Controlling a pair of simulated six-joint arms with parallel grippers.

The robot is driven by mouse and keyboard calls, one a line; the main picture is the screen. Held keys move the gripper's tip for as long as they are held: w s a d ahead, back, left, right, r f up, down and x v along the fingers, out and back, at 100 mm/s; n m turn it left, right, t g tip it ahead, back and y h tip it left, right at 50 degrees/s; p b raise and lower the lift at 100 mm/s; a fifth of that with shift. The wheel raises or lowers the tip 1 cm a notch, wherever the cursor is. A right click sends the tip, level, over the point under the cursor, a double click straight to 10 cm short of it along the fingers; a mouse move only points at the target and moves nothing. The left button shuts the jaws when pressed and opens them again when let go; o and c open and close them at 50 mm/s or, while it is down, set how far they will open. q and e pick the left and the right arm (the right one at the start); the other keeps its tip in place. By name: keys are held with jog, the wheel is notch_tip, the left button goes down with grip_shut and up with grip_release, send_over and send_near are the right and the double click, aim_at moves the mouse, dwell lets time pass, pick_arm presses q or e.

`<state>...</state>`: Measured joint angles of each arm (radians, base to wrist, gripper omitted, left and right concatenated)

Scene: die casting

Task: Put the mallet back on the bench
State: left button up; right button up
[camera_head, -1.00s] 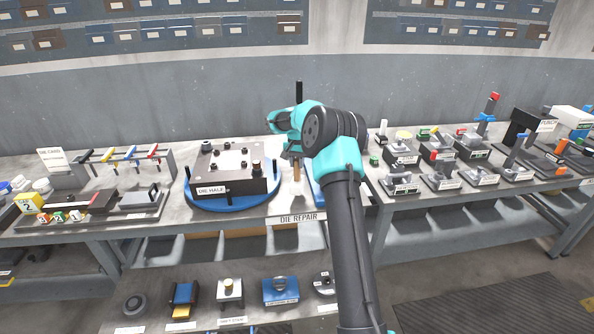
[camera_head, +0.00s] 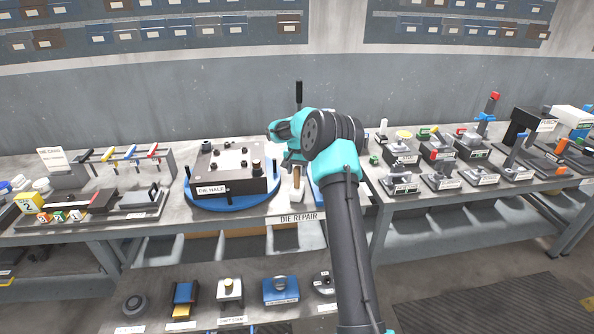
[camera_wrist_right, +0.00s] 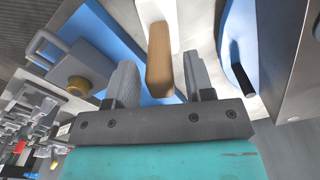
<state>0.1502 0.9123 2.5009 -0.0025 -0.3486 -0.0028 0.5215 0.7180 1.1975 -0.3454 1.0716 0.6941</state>
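The mallet has a tan wooden handle (camera_head: 297,172) and a pale head (camera_head: 297,194). It is by the front of the bench (camera_head: 240,222), right of the blue turntable, and whether it touches the bench top is unclear. My right gripper (camera_head: 294,158) is just above the handle. In the right wrist view, the handle (camera_wrist_right: 158,62) is between the two grey fingers of my right gripper (camera_wrist_right: 160,75). Gaps show on both sides, so the gripper is open around the handle's end. My left gripper is out of view.
The blue turntable (camera_head: 232,203) carries the die half (camera_head: 235,178) left of the mallet. A blue block (camera_wrist_right: 92,35) lies on the mallet's other side. Several labelled fixtures (camera_head: 445,180) fill the right bench. A lower shelf (camera_head: 255,300) holds more parts.

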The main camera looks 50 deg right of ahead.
jog(key=shift+r, duration=0.15)
notch_tip(320, 180, up, 12)
dwell(0.7)
dwell(0.5)
